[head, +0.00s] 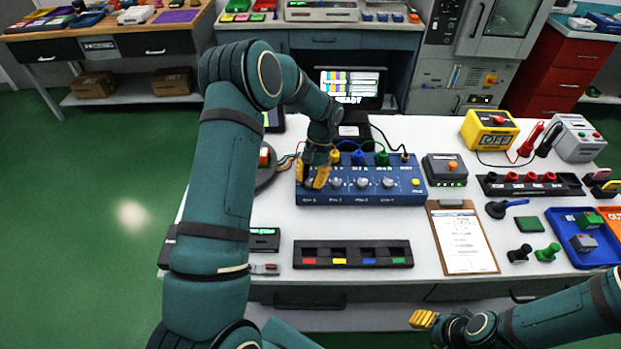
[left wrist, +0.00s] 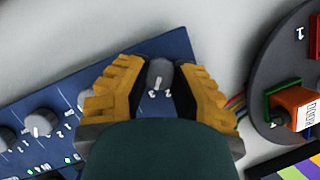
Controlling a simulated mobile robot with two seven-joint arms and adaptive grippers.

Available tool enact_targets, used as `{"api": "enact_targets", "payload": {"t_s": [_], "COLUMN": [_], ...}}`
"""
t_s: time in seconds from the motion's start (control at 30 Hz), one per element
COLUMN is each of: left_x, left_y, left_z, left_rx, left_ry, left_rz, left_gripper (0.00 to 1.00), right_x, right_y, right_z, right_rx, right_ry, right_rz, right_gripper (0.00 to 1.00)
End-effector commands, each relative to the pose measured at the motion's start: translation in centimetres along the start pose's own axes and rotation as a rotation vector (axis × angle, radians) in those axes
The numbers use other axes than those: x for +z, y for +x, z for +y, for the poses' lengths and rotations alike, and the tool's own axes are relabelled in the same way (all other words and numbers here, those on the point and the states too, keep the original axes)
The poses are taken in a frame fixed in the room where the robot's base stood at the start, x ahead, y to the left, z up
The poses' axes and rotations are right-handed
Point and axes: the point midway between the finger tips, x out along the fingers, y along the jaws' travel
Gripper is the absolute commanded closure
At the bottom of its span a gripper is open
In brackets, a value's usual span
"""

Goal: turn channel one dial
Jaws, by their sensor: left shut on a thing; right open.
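A blue control box (head: 405,195) stands on the white bench, with a row of grey dials and coloured plugs along its back. My left gripper (head: 314,178) is at the box's left end, over the leftmost dial, which it hides in the head view. In the left wrist view, my left gripper (left wrist: 160,82) is shut on a grey dial (left wrist: 160,72) with a white pointer mark, one yellow finger on each side. The other dials (left wrist: 38,122) are free. My right gripper (head: 436,320) is open and empty, low in front of the bench edge.
A round grey fixture (left wrist: 275,85) with an orange block (left wrist: 297,108) sits close beside the box. A black tray (head: 352,262) with coloured labels lies in front of the box. A clipboard (head: 462,240) and a blue bin (head: 560,220) lie to the right.

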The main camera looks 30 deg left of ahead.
Motion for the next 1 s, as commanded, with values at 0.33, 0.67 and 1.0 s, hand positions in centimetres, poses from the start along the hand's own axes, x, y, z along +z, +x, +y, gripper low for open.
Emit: {"api": "enact_targets", "payload": {"t_s": [0.33, 0.67, 1.0], "left_x": [0.0, 0.0, -0.1], "left_y": [0.2, 0.1, -2.1], "left_z": [0.0, 0.0, 0.1], "left_rx": [-0.001, -0.001, -0.001], "left_ry": [0.003, 0.002, 0.001], "left_rz": [-0.003, -0.002, 0.003], "left_gripper": [1.00, 0.40, 0.40], "right_x": [0.0, 0.0, 0.0], "right_y": [0.0, 0.0, 0.0], "right_z": [0.0, 0.0, 0.0], "right_rx": [0.000, 0.000, 0.000], "right_ry": [0.000, 0.000, 0.000], "right_rz": [0.000, 0.000, 0.000], "right_gripper": [0.53, 0.53, 0.53]}}
